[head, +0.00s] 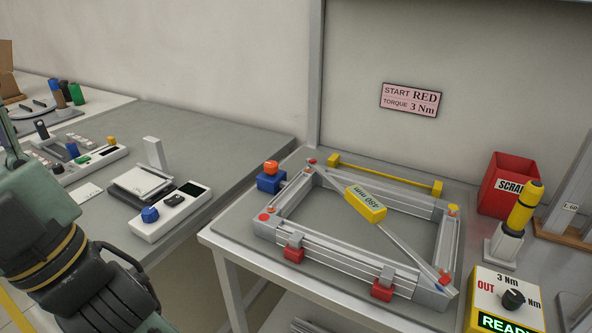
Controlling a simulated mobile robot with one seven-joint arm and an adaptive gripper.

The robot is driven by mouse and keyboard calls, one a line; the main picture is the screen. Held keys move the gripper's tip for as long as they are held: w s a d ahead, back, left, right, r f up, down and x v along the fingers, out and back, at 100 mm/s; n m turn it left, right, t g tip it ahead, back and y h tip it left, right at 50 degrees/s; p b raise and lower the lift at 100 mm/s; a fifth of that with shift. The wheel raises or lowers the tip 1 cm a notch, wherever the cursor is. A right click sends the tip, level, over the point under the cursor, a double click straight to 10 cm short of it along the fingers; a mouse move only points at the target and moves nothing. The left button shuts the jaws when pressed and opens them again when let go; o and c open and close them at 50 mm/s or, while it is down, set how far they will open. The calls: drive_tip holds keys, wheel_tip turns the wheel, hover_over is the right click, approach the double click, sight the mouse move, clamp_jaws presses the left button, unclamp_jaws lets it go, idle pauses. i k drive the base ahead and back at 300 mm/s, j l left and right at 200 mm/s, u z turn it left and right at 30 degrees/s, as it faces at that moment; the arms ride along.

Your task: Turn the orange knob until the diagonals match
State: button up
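The orange knob (270,167) sits on top of a blue block (271,182) at the back left corner of a rectangular aluminium frame (340,250). A yellow measuring bar (366,204) lies diagonally across the frame from back left to front right, and its display appears upside down and too small to read surely. A second yellow-ended bar (384,177) lies along the back side. My arm enters at the lower left, well away from the knob. My gripper's fingertips are not in view.
Red clamps (293,249) line the frame's front side. A red scrap bin (505,186), a yellow-topped tool (524,208) in a stand and a yellow torque box (506,297) stand at right. A lower bench (200,135) with switch panels (170,211) stands at left.

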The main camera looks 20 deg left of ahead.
sight(271, 168)
drive_tip(key=i+j, duration=0.45)
drive_tip(key=i+j+u, duration=0.1)
drive_tip(key=i+j, duration=0.3)
drive_tip(key=j, duration=0.3)
